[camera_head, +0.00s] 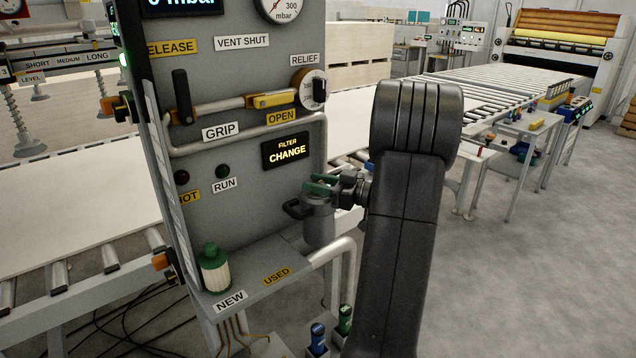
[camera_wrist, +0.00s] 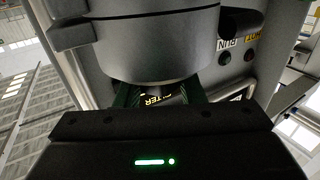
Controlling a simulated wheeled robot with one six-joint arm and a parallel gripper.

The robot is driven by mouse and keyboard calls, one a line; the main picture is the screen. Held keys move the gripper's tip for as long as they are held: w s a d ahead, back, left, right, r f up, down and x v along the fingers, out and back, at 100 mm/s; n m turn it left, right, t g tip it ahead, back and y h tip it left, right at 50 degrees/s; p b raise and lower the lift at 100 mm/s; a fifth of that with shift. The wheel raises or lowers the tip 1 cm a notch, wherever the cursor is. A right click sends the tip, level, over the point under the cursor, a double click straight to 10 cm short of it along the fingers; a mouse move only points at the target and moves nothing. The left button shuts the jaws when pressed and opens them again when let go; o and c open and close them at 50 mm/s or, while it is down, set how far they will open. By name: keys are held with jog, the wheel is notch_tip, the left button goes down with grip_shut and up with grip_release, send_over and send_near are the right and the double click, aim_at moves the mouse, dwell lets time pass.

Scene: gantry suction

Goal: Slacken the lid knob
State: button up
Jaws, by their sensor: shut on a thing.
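The filter housing is a grey upright cylinder (camera_head: 319,230) on the right side of the grey control panel. Its lid (camera_wrist: 150,62) fills the top middle of the wrist view. My gripper (camera_head: 319,186) reaches in from the right at the top of the housing, its green fingers shut on the lid knob. The knob is mostly hidden between the fingers, so its turn cannot be told. A black handle (camera_head: 298,209) sticks out left of the housing. The filter display (camera_head: 287,151) reads "FILTER CHANGE".
A white cartridge with a green cap (camera_head: 215,270) stands on the shelf by "NEW"; the place by "USED" looks bare. A grey pipe (camera_head: 335,252) curves below the housing. The panel's yellow handle (camera_head: 275,100) lies above. Open floor is at right.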

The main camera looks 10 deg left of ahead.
jog(key=o, duration=1)
jog(key=d, duration=0.4)
jog(key=s+d+b, duration=0.1)
jog(key=d, duration=0.4)
jog(key=s+d, duration=0.1)
jog(key=d, duration=0.3)
jog(key=shift+s+d+b, duration=0.25)
jog(key=shift+d+b, duration=0.05)
jog(key=shift+b, duration=0.05)
jog(key=a, duration=0.4)
jog(key=w+a+p, duration=0.1)
jog(key=a, duration=0.4)
jog(key=w+a, duration=0.1)
jog(key=a, duration=0.3)
jog(key=shift+w+a+p, duration=0.25)
jog(key=shift+a+p, duration=0.1)
